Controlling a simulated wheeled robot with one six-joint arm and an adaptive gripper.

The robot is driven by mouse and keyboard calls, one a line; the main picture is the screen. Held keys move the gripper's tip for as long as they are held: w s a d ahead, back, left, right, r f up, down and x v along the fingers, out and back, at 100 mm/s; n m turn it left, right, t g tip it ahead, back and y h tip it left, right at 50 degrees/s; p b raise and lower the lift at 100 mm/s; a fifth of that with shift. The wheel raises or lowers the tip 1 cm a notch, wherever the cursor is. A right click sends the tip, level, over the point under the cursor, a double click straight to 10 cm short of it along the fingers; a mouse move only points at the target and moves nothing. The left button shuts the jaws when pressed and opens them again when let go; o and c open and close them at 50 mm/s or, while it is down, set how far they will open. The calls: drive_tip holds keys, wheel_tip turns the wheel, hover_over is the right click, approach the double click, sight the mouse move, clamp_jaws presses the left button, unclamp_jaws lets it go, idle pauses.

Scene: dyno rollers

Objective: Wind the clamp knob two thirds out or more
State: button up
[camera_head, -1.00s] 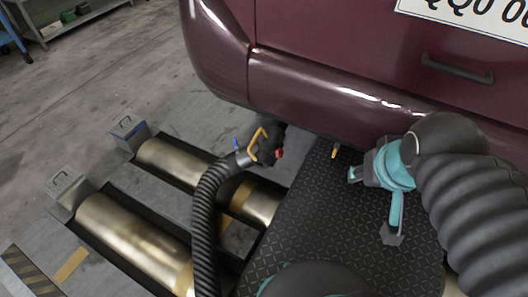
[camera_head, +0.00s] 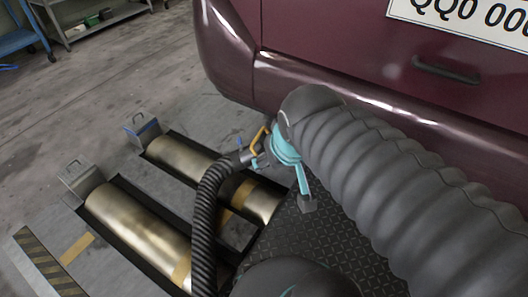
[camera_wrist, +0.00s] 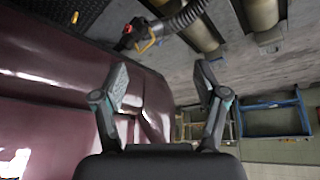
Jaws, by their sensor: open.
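A black ribbed hose (camera_head: 205,200) rises beside the rollers and ends in a dark clamp head under the bumper. A yellow-orange handle (camera_head: 258,137) shows at the hose end. In the wrist view the dark clamp head (camera_wrist: 126,42) lies at upper left, with the yellow handle (camera_wrist: 149,42) beside it. A small red knob (camera_wrist: 128,29) shows on the clamp. In the head view my gripper hides the red knob. My gripper (camera_wrist: 161,82) is open and empty, its fingers wide apart. In the head view its teal body (camera_head: 284,150) overlaps the hose end; the wrist view shows the clamp beyond the fingertips.
A maroon vehicle (camera_head: 300,85) fills the upper right, its bumper above the clamp. Metal rollers (camera_head: 140,225) lie in floor pits at left, beside a black tread plate (camera_head: 330,240). A blue trolley (camera_wrist: 275,118) stands farther off. Open floor lies at far left.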

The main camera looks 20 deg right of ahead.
drive_tip(key=w+d+f+m+h+b, duration=0.1)
drive_tip(key=w+d+f, duration=0.4)
drive_tip(key=w+d, duration=0.3)
drive_tip(key=w+d+f+h+b, duration=0.1)
drive_tip(key=w+d+f+h, duration=0.1)
drive_tip(key=w+d+f, duration=0.45)
drive_tip(key=w+d+f+t+y+b, duration=0.1)
drive_tip(key=w+d+f, duration=0.1)
drive_tip(key=d+f, duration=0.65)
drive_tip(key=w+d+f+y+b, duration=0.1)
drive_tip(key=w+d+f, duration=0.15)
drive_tip(key=f, duration=1.05)
drive_tip(key=w+d+f+t, duration=0.1)
drive_tip(key=w+d+f, duration=0.1)
drive_tip(key=d+f, duration=0.7)
drive_tip(key=w+a+n+t+y, duration=0.2)
drive_tip(key=w+a+t+y, duration=0.1)
drive_tip(key=a+t+y, duration=0.7)
drive_tip(key=shift+g+h, duration=0.4)
drive_tip(key=shift+g, duration=0.3)
drive_tip(key=x, duration=0.9)
drive_tip(key=r+b+x, duration=0.1)
drive_tip(key=x, duration=0.3)
drive_tip(key=shift+a, duration=0.5)
